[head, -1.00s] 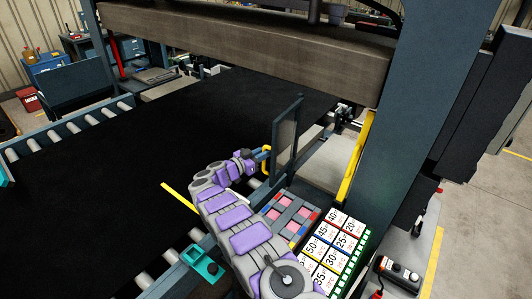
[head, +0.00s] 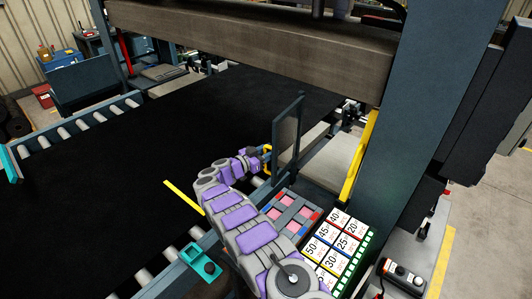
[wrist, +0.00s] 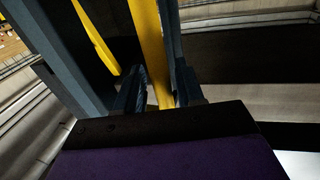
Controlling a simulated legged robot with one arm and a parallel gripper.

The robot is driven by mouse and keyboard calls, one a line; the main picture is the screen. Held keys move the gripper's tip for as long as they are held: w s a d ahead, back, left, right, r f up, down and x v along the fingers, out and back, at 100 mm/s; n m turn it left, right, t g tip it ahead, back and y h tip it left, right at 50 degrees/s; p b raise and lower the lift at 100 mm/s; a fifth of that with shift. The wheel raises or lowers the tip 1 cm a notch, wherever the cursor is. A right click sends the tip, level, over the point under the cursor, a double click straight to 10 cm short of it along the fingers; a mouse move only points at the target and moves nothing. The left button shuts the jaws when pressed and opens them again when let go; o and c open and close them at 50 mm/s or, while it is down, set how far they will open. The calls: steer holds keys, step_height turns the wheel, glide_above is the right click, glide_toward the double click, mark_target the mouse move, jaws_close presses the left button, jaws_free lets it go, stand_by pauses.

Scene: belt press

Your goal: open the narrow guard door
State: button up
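The narrow guard door (head: 288,135) is a tall dark panel in a blue-grey frame, at the middle of the head view. It stands out at an angle to the press opening, with a gap on its right. Its yellow handle (head: 267,152) is on the side facing my arm. My gripper (head: 262,161) is at this handle. In the wrist view the yellow handle bar (wrist: 149,45) runs down between the two dark fingers of my gripper (wrist: 156,92), which close in on both sides of it. The fingertips' contact is partly in shadow.
A black belt (head: 130,150) fills the left. A thick beam (head: 250,55) crosses above and a blue-grey post (head: 420,120) stands right. Below the door are a tray of colored blocks (head: 292,213) and a numbered card panel (head: 335,243). A teal bracket (head: 201,262) is near my arm.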

steer(key=shift+a+f, duration=0.15)
steer(key=shift+a, duration=0.4)
steer(key=b+v, duration=0.2)
steer(key=v, duration=1.6)
steer(key=w+d+r+n+t+y+b, duration=0.1)
steer(key=w+r+n+t+y+b, duration=0.25)
steer(key=w+r+y, duration=0.4)
steer(key=w+d+r+n+t+y+b, duration=0.2)
steer(key=w+r+n+t+y, duration=0.25)
steer(key=r, duration=0.65)
steer(key=s+d+f+n+g+y+b, duration=0.25)
steer(key=s+d+f+g, duration=0.25)
steer(key=s+d, duration=0.4)
steer(key=s+d+f+n+g+y+b, duration=0.15)
steer(key=s+d+f+g+b, duration=0.35)
steer(key=s, duration=0.7)
steer(key=s+d+f+g+b, duration=0.1)
steer(key=s+d+f+g, duration=0.3)
steer(key=s, duration=0.9)
steer(key=s+d+f+m+g+h+b, duration=0.1)
steer(key=s+d+f+g, duration=0.2)
steer(key=s, duration=1.1)
steer(key=s+d+f+m+g+h+b, duration=0.1)
steer(key=s+d+f+g, duration=0.3)
steer(key=s+d+f, duration=0.4)
steer(key=s+d+b, duration=0.1)
steer(key=s, duration=0.4)
steer(key=shift+s+g, duration=0.3)
